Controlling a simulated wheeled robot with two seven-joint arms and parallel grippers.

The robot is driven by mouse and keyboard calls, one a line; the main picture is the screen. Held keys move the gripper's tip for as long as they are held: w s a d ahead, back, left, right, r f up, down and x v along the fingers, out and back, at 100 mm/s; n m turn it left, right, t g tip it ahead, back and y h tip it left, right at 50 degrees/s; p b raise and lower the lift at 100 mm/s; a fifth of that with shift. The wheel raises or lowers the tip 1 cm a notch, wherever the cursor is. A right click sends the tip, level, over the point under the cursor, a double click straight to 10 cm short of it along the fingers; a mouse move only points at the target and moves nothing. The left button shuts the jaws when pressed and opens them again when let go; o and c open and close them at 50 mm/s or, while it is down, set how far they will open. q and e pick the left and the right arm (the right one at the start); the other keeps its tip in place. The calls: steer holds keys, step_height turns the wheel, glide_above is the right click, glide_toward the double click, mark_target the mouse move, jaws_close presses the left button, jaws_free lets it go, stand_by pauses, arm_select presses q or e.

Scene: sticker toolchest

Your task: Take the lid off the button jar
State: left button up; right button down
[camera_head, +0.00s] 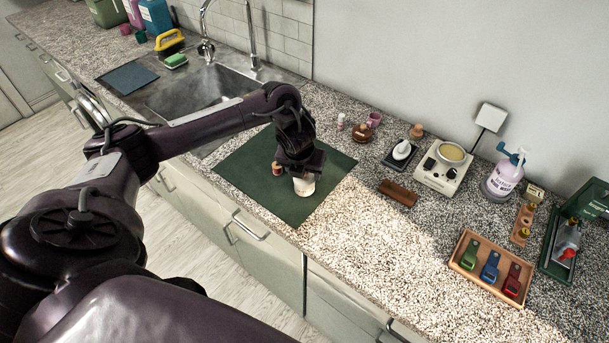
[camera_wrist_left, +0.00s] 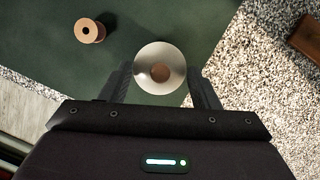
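The button jar (camera_head: 304,186) is a pale, round vessel standing upright on the dark green mat (camera_head: 240,165). From above in the left wrist view, its round pale top (camera_wrist_left: 147,79) has a brown round centre that looks like a knob. My left gripper (camera_head: 301,174) is over the jar and points down, hiding its top in the head view. In the left wrist view the two fingers of the left gripper (camera_wrist_left: 161,88) are spread wide, one each side of the pale disc, with gaps between. Contact is not visible. My right gripper is out of view.
A small brown spool-like thing (camera_head: 277,168) stands on the mat, left of the jar. A brown block (camera_head: 397,193) lies right of the mat. A wooden tray (camera_head: 468,253) with coloured clips is farther right. The sink (camera_head: 197,91) is behind left. Bare counter lies right of the mat.

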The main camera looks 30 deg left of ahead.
arm_select(q)
steer(key=c, duration=0.4)
steer(key=shift+r, duration=0.1)
